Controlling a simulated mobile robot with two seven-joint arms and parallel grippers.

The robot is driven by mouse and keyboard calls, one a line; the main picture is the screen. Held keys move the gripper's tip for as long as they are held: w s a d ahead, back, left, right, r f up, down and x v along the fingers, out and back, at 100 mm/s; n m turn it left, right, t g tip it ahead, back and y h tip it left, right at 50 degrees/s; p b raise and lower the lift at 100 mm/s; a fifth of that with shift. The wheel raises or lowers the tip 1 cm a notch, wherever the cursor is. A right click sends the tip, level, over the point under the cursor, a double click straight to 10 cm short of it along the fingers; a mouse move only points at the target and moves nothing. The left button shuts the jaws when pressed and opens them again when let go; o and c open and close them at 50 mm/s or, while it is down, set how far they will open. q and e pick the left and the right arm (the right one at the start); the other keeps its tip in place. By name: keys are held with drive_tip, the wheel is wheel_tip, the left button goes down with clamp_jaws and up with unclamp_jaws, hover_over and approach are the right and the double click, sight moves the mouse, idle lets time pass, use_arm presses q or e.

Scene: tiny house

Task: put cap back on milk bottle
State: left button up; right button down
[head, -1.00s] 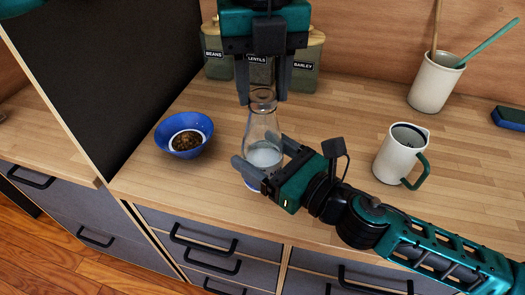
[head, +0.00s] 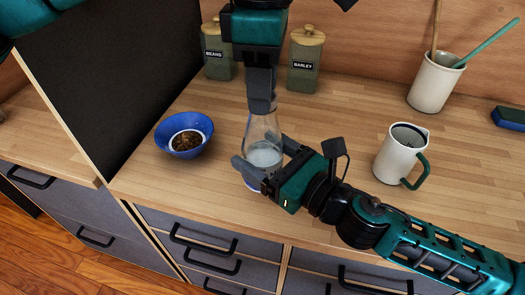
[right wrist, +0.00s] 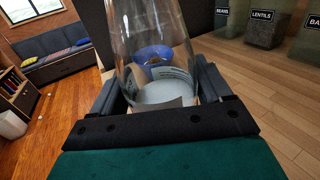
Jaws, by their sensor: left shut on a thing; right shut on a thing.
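The milk bottle (head: 263,150) stands upright on the wooden counter, clear glass with a white layer low inside. It also shows in the right wrist view (right wrist: 165,85), with its top out of frame. My right gripper (head: 262,162) is shut around the bottle's lower body from the right. Its fingers flank the glass in the right wrist view (right wrist: 165,95). My left gripper (head: 262,105) points straight down from above and is shut at the bottle's top, its fingers seen edge-on. They hide the bottle's mouth, and I cannot make out the cap.
A blue bowl (head: 203,128) with brown contents sits left of the bottle. A white mug (head: 397,156) with a green handle and a utensil crock (head: 432,85) stand to the right. Canisters (head: 306,60) line the wall behind. A dark panel (head: 110,80) borders the counter's left.

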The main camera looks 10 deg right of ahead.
use_arm(q)
drive_tip(key=m, duration=0.7)
drive_tip(key=shift+m, duration=0.3)
drive_tip(key=m, duration=0.6)
drive_tip(key=o, duration=1.3)
drive_tip(key=shift+c, duration=0.2)
wheel_tip(320, 180, up, 12)
